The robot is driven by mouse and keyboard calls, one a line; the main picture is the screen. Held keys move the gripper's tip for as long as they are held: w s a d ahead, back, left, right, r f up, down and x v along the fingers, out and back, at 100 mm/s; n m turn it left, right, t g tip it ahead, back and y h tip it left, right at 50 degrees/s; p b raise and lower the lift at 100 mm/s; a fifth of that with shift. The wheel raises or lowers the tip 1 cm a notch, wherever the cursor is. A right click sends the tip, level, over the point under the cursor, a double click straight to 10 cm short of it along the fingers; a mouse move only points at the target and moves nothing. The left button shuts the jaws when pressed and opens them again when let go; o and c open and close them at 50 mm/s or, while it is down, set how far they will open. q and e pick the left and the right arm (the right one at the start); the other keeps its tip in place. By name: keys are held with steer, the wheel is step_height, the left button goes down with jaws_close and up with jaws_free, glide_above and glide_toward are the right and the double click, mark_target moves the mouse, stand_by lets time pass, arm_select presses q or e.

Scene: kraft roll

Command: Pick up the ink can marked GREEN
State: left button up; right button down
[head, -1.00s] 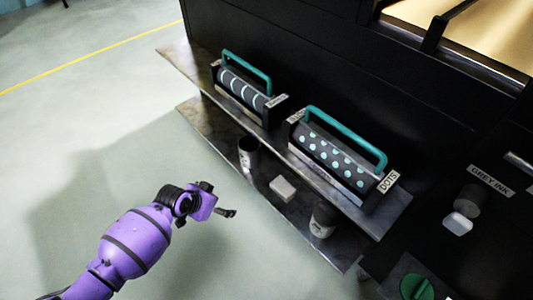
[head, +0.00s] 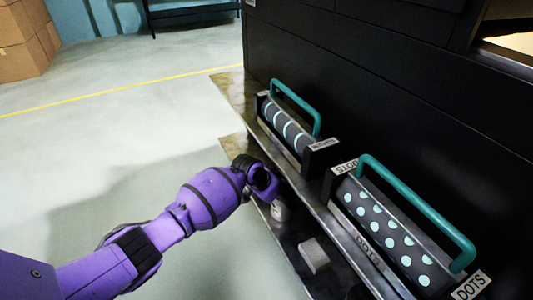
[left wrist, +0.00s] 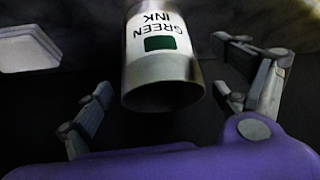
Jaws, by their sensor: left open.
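The ink can marked GREEN INK (left wrist: 160,62) shows in the left wrist view, pale with a dark green square, its lettering upside down in the picture. It stands between the spread fingers of my left gripper (left wrist: 168,88), with a gap visible on each side. In the head view the can (head: 279,210) sits on the lower shelf, partly hidden by my left gripper (head: 268,192), which is at the can. My right gripper is not in view.
A white block (head: 313,255) sits on the lower shelf, nearer than the can; it also shows in the left wrist view (left wrist: 28,48). The upper shelf overhangs, holding a striped roller (head: 288,127) and a dotted roller (head: 385,237) with teal handles. Open floor lies left.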

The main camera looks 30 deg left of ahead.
arm_select(q)
steer(key=shift+x, duration=1.05)
steer(key=shift+w+r, duration=0.15)
steer(key=shift+r, duration=0.2)
steer(key=c, duration=1.4)
steer(key=shift+r, duration=0.15)
